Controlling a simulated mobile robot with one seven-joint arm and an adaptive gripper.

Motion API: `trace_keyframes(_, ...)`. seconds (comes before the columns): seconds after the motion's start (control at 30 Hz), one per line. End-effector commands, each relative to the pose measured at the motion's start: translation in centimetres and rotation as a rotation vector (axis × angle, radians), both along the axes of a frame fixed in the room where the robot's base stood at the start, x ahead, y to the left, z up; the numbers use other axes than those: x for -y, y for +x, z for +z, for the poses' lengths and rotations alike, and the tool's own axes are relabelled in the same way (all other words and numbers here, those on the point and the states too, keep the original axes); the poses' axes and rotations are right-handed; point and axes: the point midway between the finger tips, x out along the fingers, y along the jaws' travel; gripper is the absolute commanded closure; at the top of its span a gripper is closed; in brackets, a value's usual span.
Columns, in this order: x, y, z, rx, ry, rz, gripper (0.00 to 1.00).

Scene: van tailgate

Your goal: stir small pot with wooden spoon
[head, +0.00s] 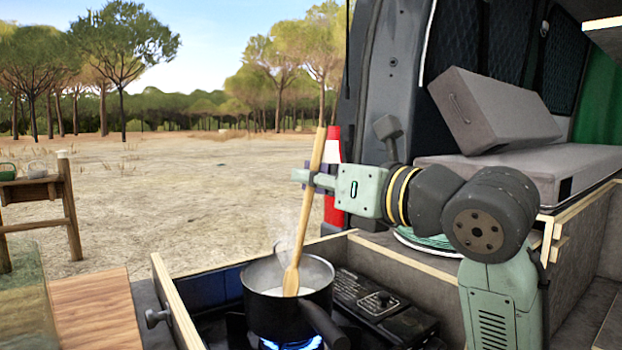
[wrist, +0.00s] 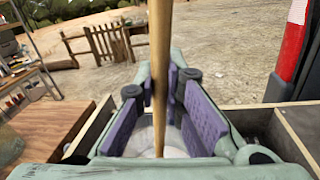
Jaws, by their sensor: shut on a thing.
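The wooden spoon (head: 311,190) stands nearly upright, leaning a little, with its bowl end down inside the small pot (head: 275,312). The pot is dark, with a black handle toward the front right, and holds pale, steaming contents. My gripper (head: 312,178) is above the pot, shut on the upper part of the spoon's handle. In the wrist view the handle (wrist: 160,60) runs between the purple finger pads, with the pale pot contents (wrist: 165,140) below.
The pot sits on a stove (head: 385,305) with a lit blue flame. A wooden-edged drawer frame (head: 175,305) surrounds it. A wooden board (head: 95,308) lies at left. Grey cushions (head: 500,108) are in the van at right. Open air surrounds the spoon's top.

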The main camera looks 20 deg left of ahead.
Motion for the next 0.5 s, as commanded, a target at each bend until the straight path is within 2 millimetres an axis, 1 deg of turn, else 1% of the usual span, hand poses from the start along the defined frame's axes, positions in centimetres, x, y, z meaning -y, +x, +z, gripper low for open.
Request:
trace_keyframes(0.03, 0.1, 0.0, 0.8, 0.000, 0.001, -0.001, 1.00)
trace_keyframes(0.5, 0.8, 0.3, 4.5, -0.001, 0.001, 0.000, 1.00)
